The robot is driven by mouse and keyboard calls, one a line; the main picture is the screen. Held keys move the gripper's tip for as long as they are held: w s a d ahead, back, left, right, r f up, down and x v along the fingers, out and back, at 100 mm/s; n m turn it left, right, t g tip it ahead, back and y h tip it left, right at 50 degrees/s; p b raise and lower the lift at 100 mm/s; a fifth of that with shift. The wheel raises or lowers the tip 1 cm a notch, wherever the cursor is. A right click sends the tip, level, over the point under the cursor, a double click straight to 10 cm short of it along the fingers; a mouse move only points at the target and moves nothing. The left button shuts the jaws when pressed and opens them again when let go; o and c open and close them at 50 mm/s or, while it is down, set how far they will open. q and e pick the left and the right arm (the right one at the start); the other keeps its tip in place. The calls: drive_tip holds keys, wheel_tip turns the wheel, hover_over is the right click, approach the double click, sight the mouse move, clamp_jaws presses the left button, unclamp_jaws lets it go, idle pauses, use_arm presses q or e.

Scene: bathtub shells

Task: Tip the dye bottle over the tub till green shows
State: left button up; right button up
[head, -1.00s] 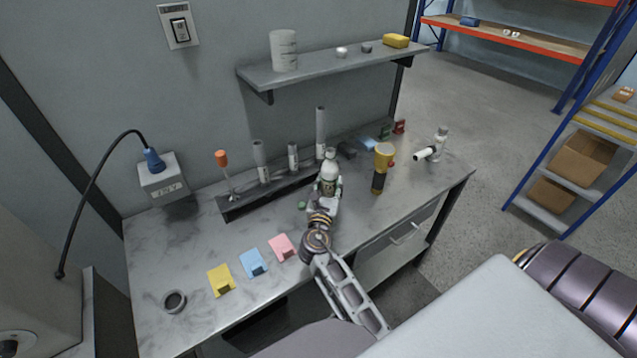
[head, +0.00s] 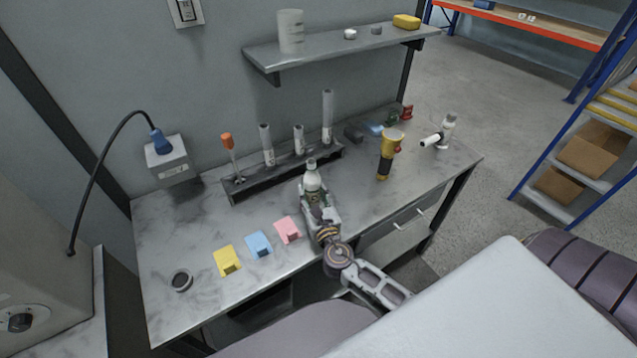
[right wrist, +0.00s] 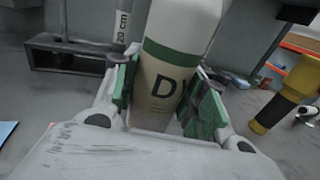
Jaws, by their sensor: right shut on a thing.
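The dye bottle (head: 312,180) is white with a green band and a narrow top. In the right wrist view its label (right wrist: 165,85) shows a large "D" and part of another letter. My right gripper (head: 316,200) is shut on the bottle's body, with green finger pads (right wrist: 203,112) on both sides. The bottle is near upright, leaning slightly, over the middle of the grey bench; I cannot tell how far above the top it is. I cannot make out a tub or any green liquid. My left gripper is not in view.
Behind the bottle stands a rack (head: 285,175) with upright tubes and an orange-topped tool. A yellow-and-black torch (head: 387,157) stands to the right. Yellow (head: 227,261), blue (head: 259,244) and pink (head: 287,230) pieces lie at the front left. A shelf (head: 340,52) hangs above.

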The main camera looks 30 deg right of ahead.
drive_tip(key=shift+s+a+f+n+y, duration=1.1)
drive_tip(key=shift+s+a+f+y, duration=0.5)
drive_tip(key=shift+f+y, duration=0.1)
